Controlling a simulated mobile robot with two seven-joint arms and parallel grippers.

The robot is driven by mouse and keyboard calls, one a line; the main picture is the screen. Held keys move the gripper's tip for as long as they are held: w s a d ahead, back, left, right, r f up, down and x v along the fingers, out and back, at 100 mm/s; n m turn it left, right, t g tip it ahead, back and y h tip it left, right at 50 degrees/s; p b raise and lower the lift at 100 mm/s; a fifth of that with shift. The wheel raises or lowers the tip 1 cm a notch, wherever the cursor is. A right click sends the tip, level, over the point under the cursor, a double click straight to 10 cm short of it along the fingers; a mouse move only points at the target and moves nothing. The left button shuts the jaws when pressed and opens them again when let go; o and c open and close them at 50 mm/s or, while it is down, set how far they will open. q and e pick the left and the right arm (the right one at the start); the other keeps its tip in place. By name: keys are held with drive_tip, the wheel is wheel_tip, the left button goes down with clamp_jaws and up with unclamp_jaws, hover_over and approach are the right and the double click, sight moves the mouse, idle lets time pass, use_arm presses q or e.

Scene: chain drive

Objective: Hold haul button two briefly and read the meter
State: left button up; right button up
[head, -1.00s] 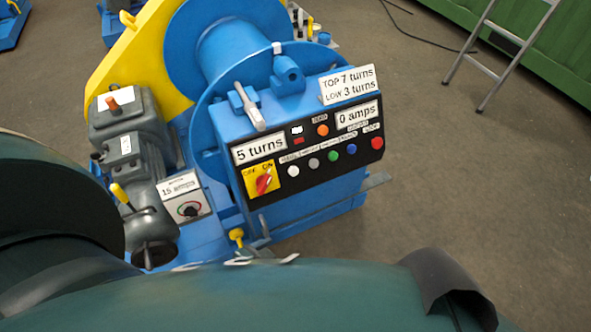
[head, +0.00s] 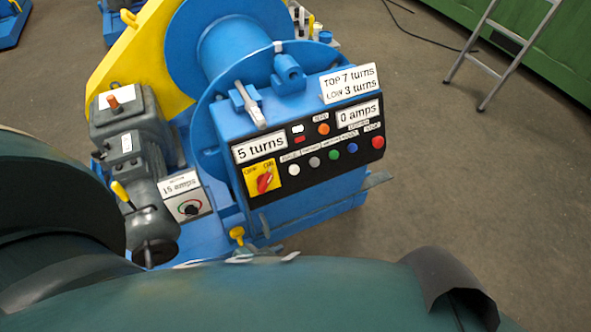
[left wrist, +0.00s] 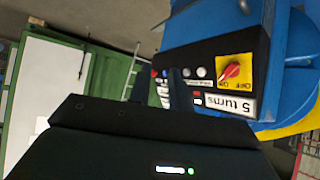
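The winch's black control panel (head: 310,180) faces me in the head view. It has white (head: 293,170), grey (head: 314,162), green (head: 333,154), blue (head: 352,149) and red (head: 377,142) buttons; their small labels are too blurred to read. The meters read "5 turns" (head: 259,148) and "0 amps" (head: 357,114). A red rotary switch (head: 265,182) sits on a yellow plate. In the left wrist view the panel appears upside down. My left gripper (left wrist: 173,82) points towards its button row there, covering part of it; contact and finger gap are unclear. My right gripper is not identifiable.
A sign (head: 350,84) reads "TOP 7 turns, LOW 3 turns". The blue drum (head: 235,45) and grey motor (head: 125,130) stand behind and left of the panel. A ladder (head: 505,50) leans at the upper right. Bare floor (head: 450,170) lies right of the winch.

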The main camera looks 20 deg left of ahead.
use_arm(q)
clamp_jaws()
idle(0.8)
